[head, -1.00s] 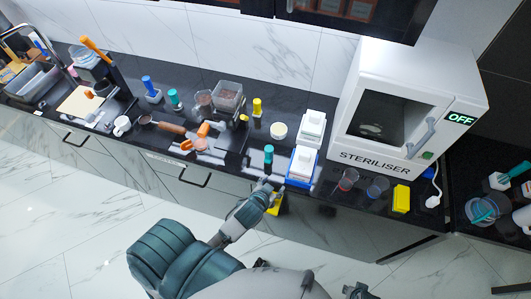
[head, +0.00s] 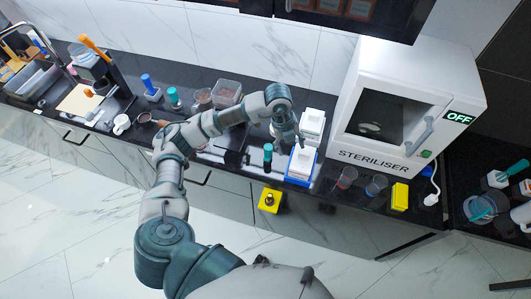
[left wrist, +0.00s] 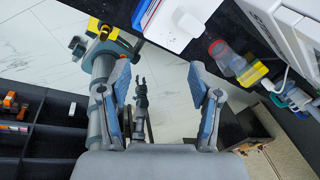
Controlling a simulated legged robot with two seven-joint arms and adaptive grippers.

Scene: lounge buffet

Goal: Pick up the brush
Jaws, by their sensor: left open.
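I cannot tell for sure which item is the brush. Upright handled items on the counter include a blue one (head: 149,84), a teal one (head: 173,97), and a teal one (head: 268,153) left of a white unit (head: 301,163) in a blue tray. My left arm reaches across the counter, and its gripper (head: 286,136) hangs over the white unit's area, right of the nearer teal item. In the left wrist view the left gripper (left wrist: 160,85) is open and empty, fingers wide apart. A small dark jaw (left wrist: 141,92), apparently my right gripper, shows far beyond it.
The white steriliser (head: 378,150) stands on the right, reading OFF. A red-tinted cup (head: 346,179) and yellow block (head: 400,197) sit before it. A yellow item with a black knob (head: 270,200) is near the counter front. A clear tub (head: 226,93) stands behind my arm.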

